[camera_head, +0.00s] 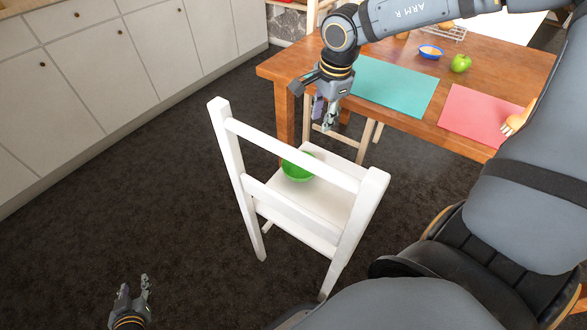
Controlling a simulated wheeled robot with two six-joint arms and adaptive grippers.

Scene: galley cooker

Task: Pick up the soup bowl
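A green bowl (298,167) sits on the seat of a white chair (325,200), partly hidden behind the chair's back slats. A smaller blue bowl (430,52) with something orange in it stands on the wooden table. I cannot tell for sure which is the soup bowl. My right gripper (325,122) hangs pointing down, above and a little to the right of the green bowl in the picture, apart from it; its fingers overlap in this view. My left gripper (134,289) is low at the bottom left, empty, with its fingers apart, far from both bowls.
The chair back's posts and slats stand between the camera and the green bowl. The wooden table (285,70) holds a teal mat (390,88), a pink mat (470,115), and a green apple (461,63). White cabinets (90,70) line the left. Dark floor is clear between.

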